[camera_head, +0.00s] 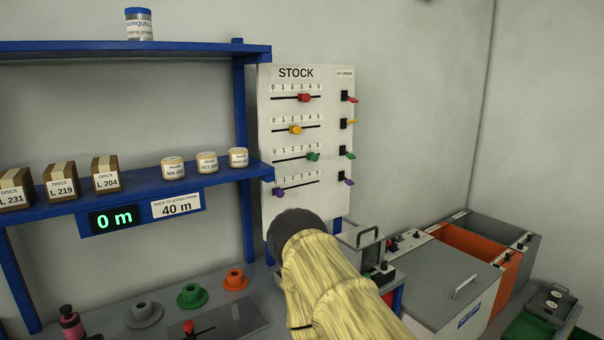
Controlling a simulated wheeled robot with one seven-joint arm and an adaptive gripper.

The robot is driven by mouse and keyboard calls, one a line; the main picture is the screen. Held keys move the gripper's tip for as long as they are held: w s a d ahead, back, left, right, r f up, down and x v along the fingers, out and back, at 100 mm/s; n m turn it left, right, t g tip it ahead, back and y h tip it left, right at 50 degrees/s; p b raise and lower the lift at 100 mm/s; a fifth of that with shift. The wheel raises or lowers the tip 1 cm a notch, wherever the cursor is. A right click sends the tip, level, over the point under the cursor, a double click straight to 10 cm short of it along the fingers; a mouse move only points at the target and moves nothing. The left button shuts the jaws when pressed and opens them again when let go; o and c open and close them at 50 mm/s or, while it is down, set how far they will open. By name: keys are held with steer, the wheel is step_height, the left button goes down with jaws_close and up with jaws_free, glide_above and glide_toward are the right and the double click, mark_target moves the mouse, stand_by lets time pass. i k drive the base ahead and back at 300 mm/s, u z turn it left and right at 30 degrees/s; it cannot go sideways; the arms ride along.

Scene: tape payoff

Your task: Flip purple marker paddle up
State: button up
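The white STOCK board (296,144) stands upright against the wall. Its right-hand column has a red, a yellow, a green and a purple paddle, each at a black slot. The purple paddle (348,181) is the lowest and sticks out to the right, tilted slightly downward. A separate purple slider knob (279,193) sits at the left end of the bottom scale. My arm, in a pale yellow sleeve with a dark rounded end, reaches up in front of the board's lower edge, below and left of the purple paddle. My gripper's fingers do not show.
The red paddle (349,97), yellow paddle (349,122) and green paddle (348,153) are above the purple one. A grey machine with a handle (368,238) stands below the board. Blue shelves (133,201) with boxes and jars are at left. The wall right of the board is clear.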

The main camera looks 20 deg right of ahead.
mark_target(349, 182)
steer(key=k, duration=0.5)
steer(key=z, duration=1.65)
steer(key=i, duration=0.95)
steer(key=u, duration=1.3)
